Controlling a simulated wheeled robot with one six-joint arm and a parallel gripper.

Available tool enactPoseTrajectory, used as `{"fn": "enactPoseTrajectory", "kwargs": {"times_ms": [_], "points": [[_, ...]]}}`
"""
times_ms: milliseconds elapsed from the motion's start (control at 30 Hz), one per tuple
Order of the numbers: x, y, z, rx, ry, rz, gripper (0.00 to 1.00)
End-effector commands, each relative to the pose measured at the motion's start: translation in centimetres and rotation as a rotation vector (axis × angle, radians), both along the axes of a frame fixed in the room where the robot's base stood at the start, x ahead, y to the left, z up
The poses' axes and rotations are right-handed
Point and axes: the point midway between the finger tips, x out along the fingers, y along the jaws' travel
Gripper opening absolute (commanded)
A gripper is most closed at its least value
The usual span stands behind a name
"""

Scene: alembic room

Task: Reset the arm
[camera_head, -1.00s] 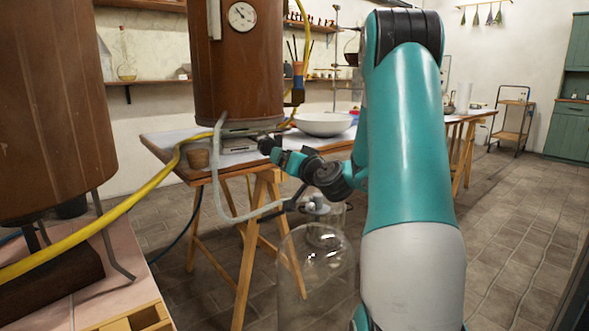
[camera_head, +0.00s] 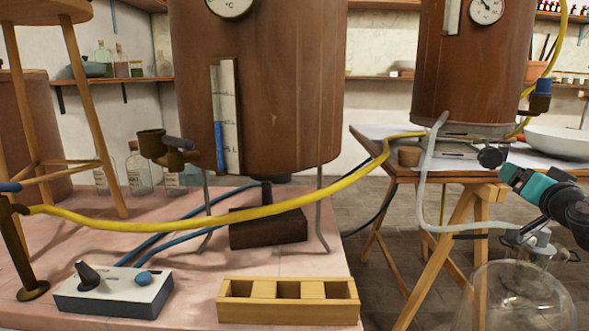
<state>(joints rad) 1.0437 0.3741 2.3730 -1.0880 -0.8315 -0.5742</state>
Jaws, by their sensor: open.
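My gripper (camera_head: 509,171) is small at the right of the head view. It is open, at the end of a short teal and black wrist (camera_head: 572,208). It points up and left, close to a round black knob (camera_head: 491,157) under the rear copper tank (camera_head: 467,70). I cannot tell whether it touches the knob. Its fingers are too small to make out clearly. Most of my arm is out of the frame to the right.
A trestle table (camera_head: 386,172) carries the rear tank and a white bowl (camera_head: 560,142). A large glass vessel (camera_head: 520,300) stands below my wrist. A yellow hose (camera_head: 250,213) crosses the pink worktop (camera_head: 195,290), which holds a wooden box (camera_head: 288,313) and a switch box (camera_head: 114,292).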

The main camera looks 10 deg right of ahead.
Motion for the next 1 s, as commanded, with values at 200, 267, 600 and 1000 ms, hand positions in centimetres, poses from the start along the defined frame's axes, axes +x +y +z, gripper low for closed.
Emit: {"fn": "enactPoseTrajectory", "kwargs": {"times_ms": [200,267,600,1000], "points": [[3.3,7.8,0.0,0.011,0.086,0.239,0.88],[4.4,12.3,-0.2,0.016,0.145,0.367,0.88],[-2.4,37.3,-3.5,-0.027,0.692,1.071,0.88],[-17.6,44.3,-5.7,-0.209,1.259,1.338,0.88]]}}
